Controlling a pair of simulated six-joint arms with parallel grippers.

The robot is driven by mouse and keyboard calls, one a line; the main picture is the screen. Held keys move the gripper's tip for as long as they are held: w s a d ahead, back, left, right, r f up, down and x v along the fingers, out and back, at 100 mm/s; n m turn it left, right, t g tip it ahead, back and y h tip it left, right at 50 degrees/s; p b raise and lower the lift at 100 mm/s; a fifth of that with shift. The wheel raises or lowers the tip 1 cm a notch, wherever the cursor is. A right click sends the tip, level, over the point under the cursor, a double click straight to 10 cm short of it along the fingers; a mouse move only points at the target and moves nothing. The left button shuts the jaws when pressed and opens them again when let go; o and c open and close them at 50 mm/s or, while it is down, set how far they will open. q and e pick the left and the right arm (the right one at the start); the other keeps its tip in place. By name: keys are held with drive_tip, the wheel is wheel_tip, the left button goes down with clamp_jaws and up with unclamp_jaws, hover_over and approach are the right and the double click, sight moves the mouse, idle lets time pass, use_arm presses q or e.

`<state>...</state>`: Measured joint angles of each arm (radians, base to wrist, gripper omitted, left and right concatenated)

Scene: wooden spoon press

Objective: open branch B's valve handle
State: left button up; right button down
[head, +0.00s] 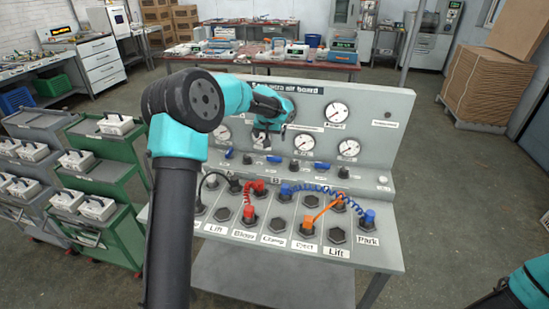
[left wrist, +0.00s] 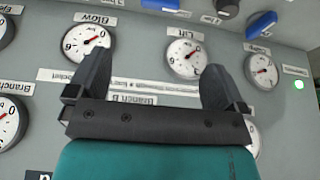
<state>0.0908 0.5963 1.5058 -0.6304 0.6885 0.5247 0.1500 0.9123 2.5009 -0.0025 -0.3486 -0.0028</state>
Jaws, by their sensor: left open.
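The grey air board (head: 375,110) carries a row of blue valve handles. The blue handle above the letter B (head: 274,160) lies roughly level, beside a black knob. My left gripper (head: 264,140) is in front of the gauge panel, above that handle and apart from it. The left wrist view shows its two black fingers (left wrist: 158,62) spread with nothing between them. That view also shows two blue handles at its top edge, a cut-off one (left wrist: 160,5) and one farther right (left wrist: 262,25); I cannot tell which is B's.
Pressure gauges (head: 336,113) surround my left gripper.

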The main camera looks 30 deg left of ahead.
sight(274, 157)
use_arm(q)
drive_tip(key=x, duration=1.6)
drive_tip(key=shift+f, duration=0.25)
drive_tip(key=c, duration=0.9)
